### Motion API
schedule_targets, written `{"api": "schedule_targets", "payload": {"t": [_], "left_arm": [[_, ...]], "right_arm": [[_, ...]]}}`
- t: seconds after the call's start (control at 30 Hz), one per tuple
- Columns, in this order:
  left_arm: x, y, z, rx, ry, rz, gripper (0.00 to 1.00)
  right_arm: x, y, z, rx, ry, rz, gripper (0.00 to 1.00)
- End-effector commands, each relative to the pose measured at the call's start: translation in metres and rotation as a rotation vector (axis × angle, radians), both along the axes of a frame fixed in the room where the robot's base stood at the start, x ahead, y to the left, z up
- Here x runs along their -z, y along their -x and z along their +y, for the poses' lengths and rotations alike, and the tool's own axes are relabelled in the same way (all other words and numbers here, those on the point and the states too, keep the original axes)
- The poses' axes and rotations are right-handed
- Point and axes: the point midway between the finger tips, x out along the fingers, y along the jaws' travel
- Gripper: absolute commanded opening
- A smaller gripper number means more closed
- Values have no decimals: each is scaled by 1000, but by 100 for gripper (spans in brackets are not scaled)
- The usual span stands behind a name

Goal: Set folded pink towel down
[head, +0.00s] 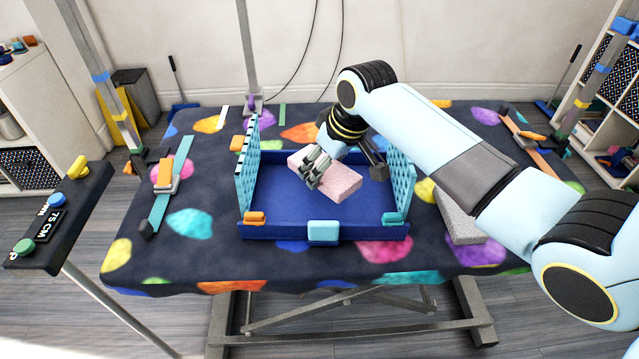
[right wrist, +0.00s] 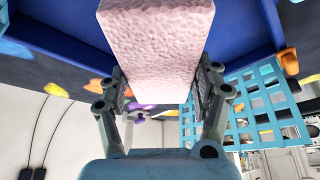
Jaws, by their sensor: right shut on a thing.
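The folded pink towel (head: 338,184) is a pale pink, textured block in the middle of the blue tray (head: 290,229) in the head view. My right gripper (head: 316,168) is shut on the towel at its left end. In the right wrist view the towel (right wrist: 158,45) sits between the two fingers of my right gripper (right wrist: 160,90), with the blue tray behind it. I cannot tell whether the towel touches the tray floor. My left gripper is not in view.
The tray has teal lattice side walls (head: 247,172) and a low front edge. It stands on a table with a dark spotted cover (head: 190,250). A grey folded cloth (head: 455,218) lies to the right. A teal strap (head: 172,188) lies to the left.

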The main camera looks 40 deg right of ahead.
Motion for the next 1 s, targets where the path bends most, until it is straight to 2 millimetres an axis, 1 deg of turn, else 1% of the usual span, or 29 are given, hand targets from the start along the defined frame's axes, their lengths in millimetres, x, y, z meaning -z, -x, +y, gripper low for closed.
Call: {"api": "schedule_targets", "payload": {"t": [0.03,0.1,0.17,0.23,0.33,0.4,0.5,0.6,0.77,0.8,0.97,1.0], "left_arm": [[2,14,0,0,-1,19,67],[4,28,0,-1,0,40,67],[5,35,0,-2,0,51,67],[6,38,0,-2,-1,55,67],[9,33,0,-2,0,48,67],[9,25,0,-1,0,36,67],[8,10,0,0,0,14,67],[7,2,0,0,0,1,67],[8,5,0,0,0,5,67],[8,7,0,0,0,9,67],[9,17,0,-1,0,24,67],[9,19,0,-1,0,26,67]], "right_arm": [[9,0,0,1,0,1,25],[16,0,0,1,0,0,25],[21,0,0,1,-1,-1,25],[32,0,0,0,0,1,25],[47,0,0,0,0,0,25],[54,0,0,0,0,0,25],[57,0,0,0,0,-2,25],[56,0,0,0,1,-2,25],[58,0,0,0,0,-2,25],[59,0,0,0,0,-1,67],[58,0,0,0,0,-1,88],[58,0,0,0,0,-1,89]]}}
